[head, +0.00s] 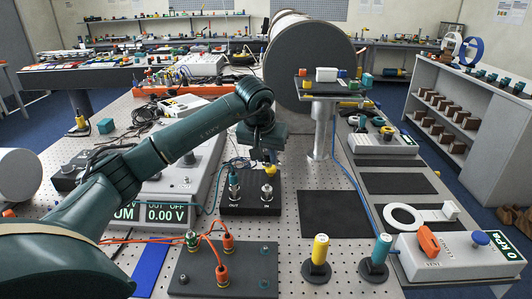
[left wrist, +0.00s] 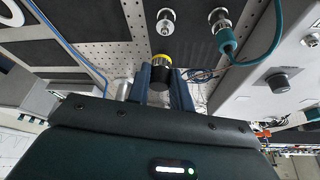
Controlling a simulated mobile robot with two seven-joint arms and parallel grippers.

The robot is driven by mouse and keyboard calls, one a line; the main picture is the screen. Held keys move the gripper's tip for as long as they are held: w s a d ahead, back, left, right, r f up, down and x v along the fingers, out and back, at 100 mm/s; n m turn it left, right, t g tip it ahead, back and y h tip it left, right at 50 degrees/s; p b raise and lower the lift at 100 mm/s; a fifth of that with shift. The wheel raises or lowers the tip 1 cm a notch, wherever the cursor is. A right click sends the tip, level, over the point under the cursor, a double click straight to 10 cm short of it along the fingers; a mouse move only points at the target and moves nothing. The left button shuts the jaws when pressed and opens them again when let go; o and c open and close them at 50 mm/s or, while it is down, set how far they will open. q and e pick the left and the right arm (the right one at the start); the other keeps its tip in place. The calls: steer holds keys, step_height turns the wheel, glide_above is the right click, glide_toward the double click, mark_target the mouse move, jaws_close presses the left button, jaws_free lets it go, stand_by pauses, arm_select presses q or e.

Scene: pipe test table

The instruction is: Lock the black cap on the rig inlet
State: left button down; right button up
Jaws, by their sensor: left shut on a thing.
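The black cap (left wrist: 161,76) with a yellow band shows between the fingers of my left gripper (left wrist: 162,88) in the left wrist view. My left gripper (head: 269,161) is shut on it, and in the head view yellow shows just under the fingers. The fingers hide part of the cap. The rig is a black box marked OUT (head: 248,208). Its bare metal inlet fitting (head: 267,192) stands below the cap; it also shows in the left wrist view (left wrist: 166,22), apart from the cap. My right gripper is out of view.
The OUT fitting (head: 234,184) with a teal hose stands left of the inlet. A plate with orange plugs (head: 222,275), a yellow-topped piece (head: 319,250) and a teal-topped piece (head: 381,250) stand nearer. A black mat (head: 335,214) to the right is bare.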

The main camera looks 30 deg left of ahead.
mark_target(266, 167)
arm_select(q)
steer(key=shift+f+b, duration=0.4)
steer(key=shift+f, duration=0.5)
step_height(266, 167, down, 2)
steer(key=shift+b, duration=0.65)
steer(key=shift+f, duration=0.45)
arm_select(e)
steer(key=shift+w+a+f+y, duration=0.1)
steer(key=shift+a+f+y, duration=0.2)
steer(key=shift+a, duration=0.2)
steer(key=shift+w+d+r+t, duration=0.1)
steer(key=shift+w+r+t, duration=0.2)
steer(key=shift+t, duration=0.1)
arm_select(q)
steer(key=shift+f+b, duration=0.3)
steer(key=shift+f, duration=0.05)
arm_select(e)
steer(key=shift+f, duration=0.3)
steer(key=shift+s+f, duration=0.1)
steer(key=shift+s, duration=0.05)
arm_select(q)
steer(key=shift+f, duration=0.3)
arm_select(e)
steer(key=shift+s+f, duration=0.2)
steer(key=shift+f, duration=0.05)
